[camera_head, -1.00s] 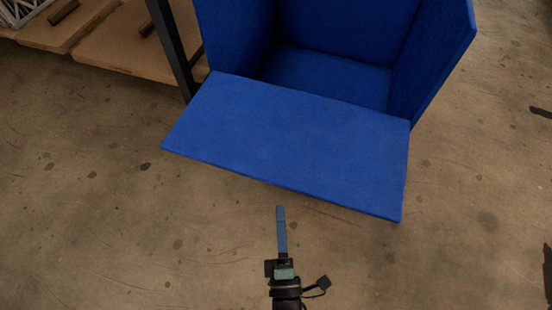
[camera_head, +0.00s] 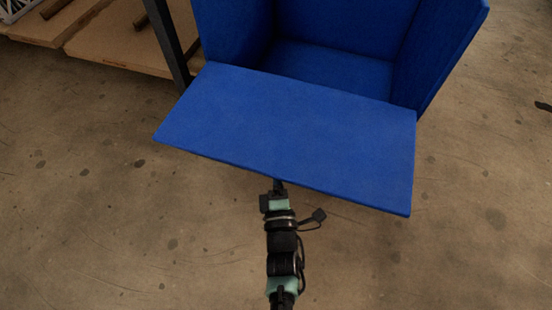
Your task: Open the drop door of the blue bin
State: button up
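The blue bin (camera_head: 340,68) stands at the upper middle with its front open. Its drop door (camera_head: 290,135) is folded down toward me and sticks out as a broad flat panel. The inside of the bin shows behind the door and looks empty. My gripper (camera_head: 279,187) is at the door's front edge, near the middle. Its fingers are mostly hidden under or behind that edge, so I cannot tell whether they touch the door or how far apart they are.
A shelf with a wooden board (camera_head: 120,38) and a dark upright post (camera_head: 168,40) stands left of the bin. A white crate (camera_head: 18,8) sits at the top left corner. The concrete floor (camera_head: 90,230) is clear on both sides of my arm.

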grip_shut()
dwell(1.4)
